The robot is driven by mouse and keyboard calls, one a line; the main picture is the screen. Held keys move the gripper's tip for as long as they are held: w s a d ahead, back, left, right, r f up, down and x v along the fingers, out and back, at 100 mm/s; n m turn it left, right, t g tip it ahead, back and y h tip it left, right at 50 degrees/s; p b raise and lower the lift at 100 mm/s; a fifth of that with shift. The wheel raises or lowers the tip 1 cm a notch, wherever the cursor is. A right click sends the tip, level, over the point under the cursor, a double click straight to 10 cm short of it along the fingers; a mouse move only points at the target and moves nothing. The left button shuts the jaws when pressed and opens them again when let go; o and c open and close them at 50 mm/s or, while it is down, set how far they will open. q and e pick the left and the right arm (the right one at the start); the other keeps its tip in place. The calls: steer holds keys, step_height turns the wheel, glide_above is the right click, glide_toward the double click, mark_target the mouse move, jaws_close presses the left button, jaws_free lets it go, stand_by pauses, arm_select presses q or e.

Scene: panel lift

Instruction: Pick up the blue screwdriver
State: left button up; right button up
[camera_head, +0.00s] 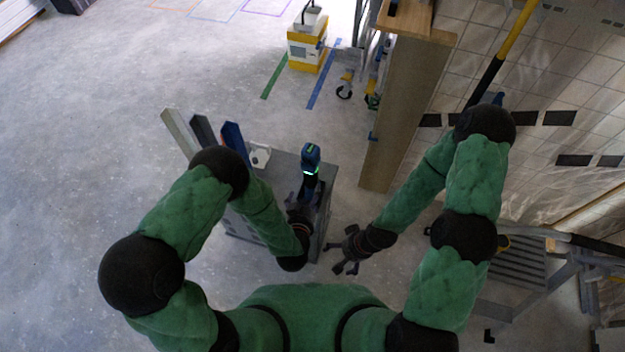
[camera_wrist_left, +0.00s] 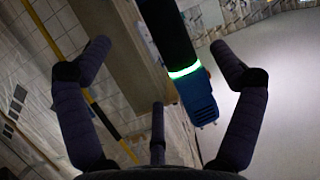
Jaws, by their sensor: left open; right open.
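The blue screwdriver (camera_head: 311,153), a blue and black power tool with a lit green ring, stands at the grey cart's top. In the left wrist view the screwdriver (camera_wrist_left: 197,97) lies slanted across the space between the fingers, its blue end toward the palm. My left gripper (camera_head: 300,206) is open beside the tool's lower part in the head view. Its three spread fingers show in the left wrist view (camera_wrist_left: 160,60). I cannot tell whether they touch the tool. My right gripper (camera_head: 346,250) is open and empty, to the right of the cart and lower in the picture.
The grey cart (camera_head: 275,182) also carries a small white item (camera_head: 260,156). Several long bars, one a blue bar (camera_head: 233,137), rise at its left. A tall wooden panel (camera_head: 402,110) stands close on the right. A yellow and white machine (camera_head: 307,50) is farther back. Floor at left is clear.

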mark_target(313, 180)
arm_select(q)
steer(key=b+x, duration=0.1)
steer(key=x, duration=0.3)
steer(key=shift+w+a+f, duration=0.1)
steer(key=shift+w+f, duration=0.05)
steer(key=shift+w, duration=0.15)
steer(key=shift+r+b+x, duration=0.15)
steer(key=shift+b+x, duration=0.4)
steer(key=shift+x, duration=0.95)
steer(key=shift+r+b+x, duration=0.15)
steer(key=shift+b+x, duration=0.4)
steer(key=shift+x, duration=0.9)
steer(key=shift+w, duration=0.1)
steer(key=c, duration=1.7)
steer(key=shift+w+r, duration=0.15)
steer(key=shift+c, duration=0.5)
steer(key=shift+r+p, duration=1.75)
steer(key=shift+r, duration=3.3)
